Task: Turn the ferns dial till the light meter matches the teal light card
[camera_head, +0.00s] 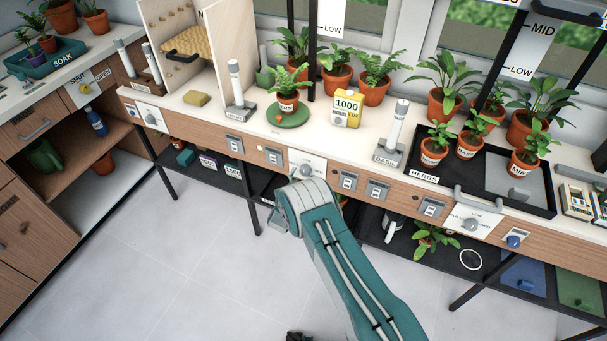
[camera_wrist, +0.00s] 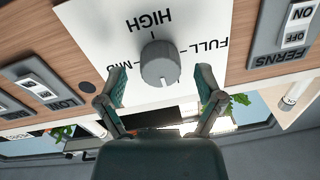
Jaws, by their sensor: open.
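A round grey dial (camera_wrist: 160,63) sits on a white plate (camera_wrist: 105,22) in the wrist view, with upside-down words HIGH, FULL and MID around it. A FERNS switch (camera_wrist: 292,42) is beside the plate. My gripper (camera_wrist: 162,86) is open, its two fingers either side of the dial's lower part with gaps showing; I see no contact. In the head view the plate (camera_head: 307,160) is on the bench front, and my arm hides the gripper. Tall strips marked LOW (camera_head: 331,18) and MID (camera_head: 543,32) stand by the windows; I cannot tell whether they are light meters. I cannot make out a teal light card.
Switches (camera_head: 348,181) line the bench front on both sides. Potted plants (camera_head: 287,100), a yellow box marked 1000 (camera_head: 347,108) and a black tray (camera_head: 423,178) stand on the bench. A dark shelf (camera_head: 250,183) is below. The floor (camera_head: 170,260) is clear at left.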

